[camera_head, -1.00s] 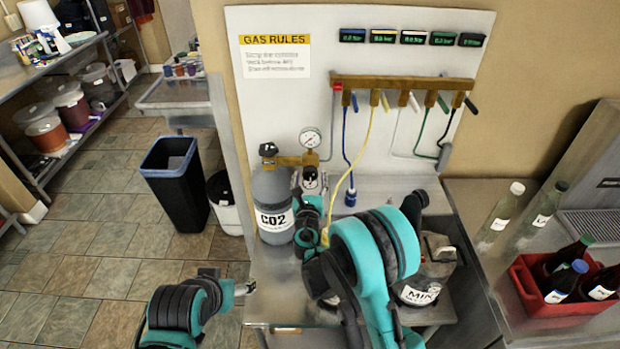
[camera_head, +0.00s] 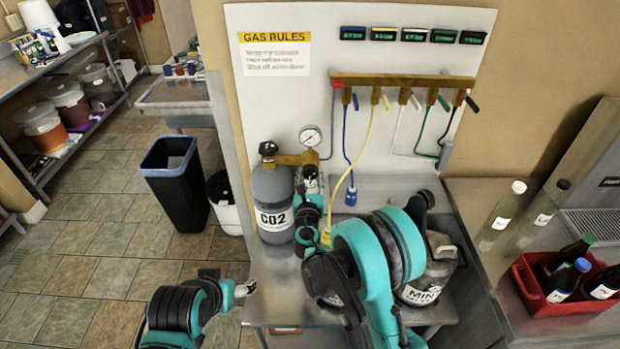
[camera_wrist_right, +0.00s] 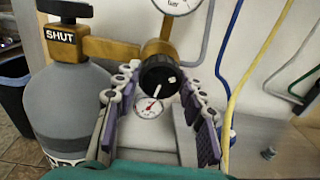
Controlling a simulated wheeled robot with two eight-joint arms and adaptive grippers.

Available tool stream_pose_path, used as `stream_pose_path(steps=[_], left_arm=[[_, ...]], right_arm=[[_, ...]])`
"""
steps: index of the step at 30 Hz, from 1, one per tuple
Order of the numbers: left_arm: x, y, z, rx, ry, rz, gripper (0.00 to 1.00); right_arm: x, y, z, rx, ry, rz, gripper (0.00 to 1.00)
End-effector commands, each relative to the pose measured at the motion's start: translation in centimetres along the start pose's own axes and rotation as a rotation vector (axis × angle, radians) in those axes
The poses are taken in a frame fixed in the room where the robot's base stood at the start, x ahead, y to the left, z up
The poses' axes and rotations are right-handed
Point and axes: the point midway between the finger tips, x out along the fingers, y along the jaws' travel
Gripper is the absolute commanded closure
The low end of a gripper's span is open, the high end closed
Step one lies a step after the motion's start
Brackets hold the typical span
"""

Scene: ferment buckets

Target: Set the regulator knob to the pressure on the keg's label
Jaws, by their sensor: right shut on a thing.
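The black regulator knob (camera_wrist_right: 160,76), with a white mark, sits on the brass regulator in the right wrist view. My right gripper (camera_wrist_right: 158,85) has its fingers on both sides of the knob and is shut on it. Just below is a small gauge (camera_wrist_right: 149,107) with a red needle; its numbers are too small to read. In the head view my right gripper (camera_head: 311,196) is at the regulator (camera_head: 296,159), beside the grey CO2 cylinder (camera_head: 272,190). The keg (camera_head: 436,265) has a white label (camera_head: 420,293), partly hidden by my arm. My left gripper (camera_head: 245,288) is low at the bench's left edge.
A larger gauge (camera_head: 312,137) stands above the regulator. A yellow hose (camera_head: 352,185) hangs close to my right gripper. A red crate (camera_head: 535,300) holds bottles.

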Motion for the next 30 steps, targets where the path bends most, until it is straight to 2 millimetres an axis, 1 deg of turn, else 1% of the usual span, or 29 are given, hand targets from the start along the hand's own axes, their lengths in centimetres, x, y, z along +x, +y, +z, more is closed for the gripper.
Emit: stream_pose_path(steps=[1, 12, 30], left_arm=[[0.4, 0.0, 0.3, 0.0, 0.0, 0.0, 0.28], [1.9, 0.0, 1.4, 0.0, 0.0, 0.0, 0.28], [3.8, 0.0, 2.7, 0.0, 0.0, 0.0, 0.28]], right_arm=[[0.0, 0.0, -0.2, 0.033, 0.001, 0.0, 0.88], [0.1, -0.1, -0.1, 0.375, 0.011, 0.001, 0.88], [0.1, -0.1, -0.1, 0.945, 0.029, 0.005, 0.88]])
